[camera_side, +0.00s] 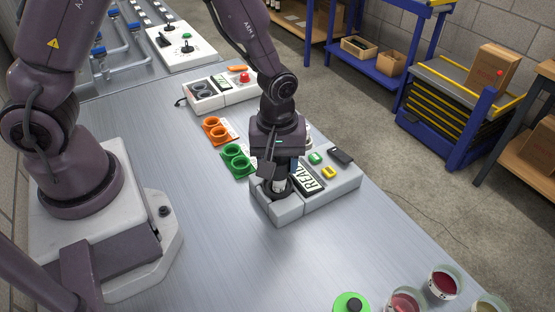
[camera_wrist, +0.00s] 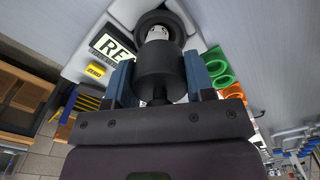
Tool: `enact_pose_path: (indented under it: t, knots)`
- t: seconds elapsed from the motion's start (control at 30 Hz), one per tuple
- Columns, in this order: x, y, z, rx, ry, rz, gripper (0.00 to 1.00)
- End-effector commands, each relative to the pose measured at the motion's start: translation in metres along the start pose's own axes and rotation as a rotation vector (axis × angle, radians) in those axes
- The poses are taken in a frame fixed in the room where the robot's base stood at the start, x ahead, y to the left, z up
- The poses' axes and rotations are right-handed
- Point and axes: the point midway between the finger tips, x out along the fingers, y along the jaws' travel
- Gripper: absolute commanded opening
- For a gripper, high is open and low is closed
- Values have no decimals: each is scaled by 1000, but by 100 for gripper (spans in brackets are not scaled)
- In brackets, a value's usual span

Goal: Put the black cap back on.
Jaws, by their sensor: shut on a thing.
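My gripper (camera_side: 279,176) is over the near-left part of the grey meter (camera_side: 333,189), pointing down. In the wrist view my gripper (camera_wrist: 160,80) has its blue fingers shut on the black cap (camera_wrist: 160,62), a dark cylinder with a narrower stem towards the camera. Beyond the cap, a small white round part (camera_wrist: 157,33) with dark dots stands inside a black ring (camera_wrist: 178,19) on the meter. The cap overlaps the ring in this view; I cannot tell whether they touch. In the side view my gripper mostly hides the cap.
The meter has a READ display (camera_side: 307,178), and green and yellow buttons. Green rings (camera_side: 238,159) and orange rings (camera_side: 217,130) sit to its left. A control box with a red button (camera_side: 244,78) stands behind. Glass cups with red contents (camera_side: 445,284) and a green-rimmed item (camera_side: 351,302) are at the front.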

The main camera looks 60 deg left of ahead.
Motion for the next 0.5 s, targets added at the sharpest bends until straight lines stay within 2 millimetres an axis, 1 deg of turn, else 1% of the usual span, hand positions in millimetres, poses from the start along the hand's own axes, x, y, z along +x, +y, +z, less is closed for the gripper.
enact_pose_path:
  t: [0.5]
  knots:
    - [3,0,0,0,0,0,27]
